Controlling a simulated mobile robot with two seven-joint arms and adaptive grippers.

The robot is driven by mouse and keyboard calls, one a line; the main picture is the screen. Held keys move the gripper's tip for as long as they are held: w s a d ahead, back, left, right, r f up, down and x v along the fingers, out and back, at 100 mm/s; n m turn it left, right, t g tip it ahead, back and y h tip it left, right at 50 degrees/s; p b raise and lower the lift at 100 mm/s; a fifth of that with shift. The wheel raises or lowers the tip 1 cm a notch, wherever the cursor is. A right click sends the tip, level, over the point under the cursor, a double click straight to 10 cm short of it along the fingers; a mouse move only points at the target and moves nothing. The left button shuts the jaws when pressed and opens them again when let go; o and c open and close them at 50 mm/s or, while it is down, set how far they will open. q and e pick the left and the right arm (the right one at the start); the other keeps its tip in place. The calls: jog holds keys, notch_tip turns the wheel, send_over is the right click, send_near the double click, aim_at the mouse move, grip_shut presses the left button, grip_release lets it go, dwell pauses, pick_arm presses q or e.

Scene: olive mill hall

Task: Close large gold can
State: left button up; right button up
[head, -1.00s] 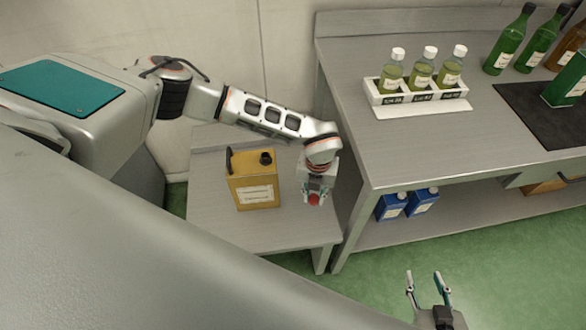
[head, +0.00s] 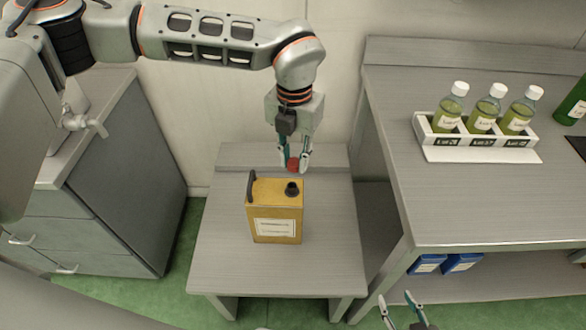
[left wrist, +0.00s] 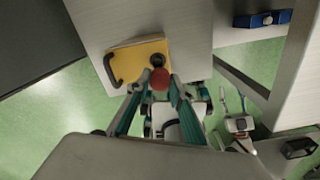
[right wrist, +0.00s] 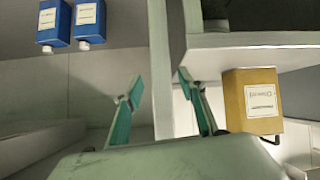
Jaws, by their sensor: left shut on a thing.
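The large gold can (head: 274,209) stands upright on a low grey table, with a white label on its front, a handle at its left and a dark, uncapped spout (head: 292,189) at its top right. My left gripper (head: 294,163) is shut on a red cap (head: 293,165), just above and behind the spout in the head view. In the left wrist view the cap (left wrist: 160,79) sits between the fingertips beside the dark spout (left wrist: 157,61). My right gripper (head: 400,300) is open and empty, low at the right. The can also shows in the right wrist view (right wrist: 252,104).
The low table (head: 225,255) is otherwise clear. A taller bench (head: 450,200) at the right bears a white rack (head: 490,141) of three bottles; blue cans (head: 462,262) stand on its lower shelf. A grey drawer cabinet (head: 110,190) stands at the left.

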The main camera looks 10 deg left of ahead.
pick_arm(q)
jog(key=shift+a+r, duration=0.15)
jog(key=shift+a, duration=0.1)
pick_arm(e)
jog(key=shift+a+f, duration=0.2)
jog(key=shift+f, duration=0.2)
pick_arm(q)
jog(key=shift+s+f+b, duration=0.1)
jog(key=shift+f+b, duration=0.2)
jog(key=shift+b, duration=0.05)
jog(key=shift+f+b, duration=0.35)
jog(key=shift+f, duration=0.25)
jog(key=shift+f+b, duration=0.7)
jog(key=shift+f, duration=0.85)
jog(key=shift+f+b, duration=0.3)
jog(key=shift+f, duration=0.4)
pick_arm(e)
jog(key=shift+w+d+f, duration=0.4)
jog(key=shift+w+f, duration=0.3)
jog(key=shift+f, duration=0.05)
jog(key=shift+s+a+f, duration=0.1)
jog(key=shift+s, duration=0.1)
jog(key=shift+s, duration=0.35)
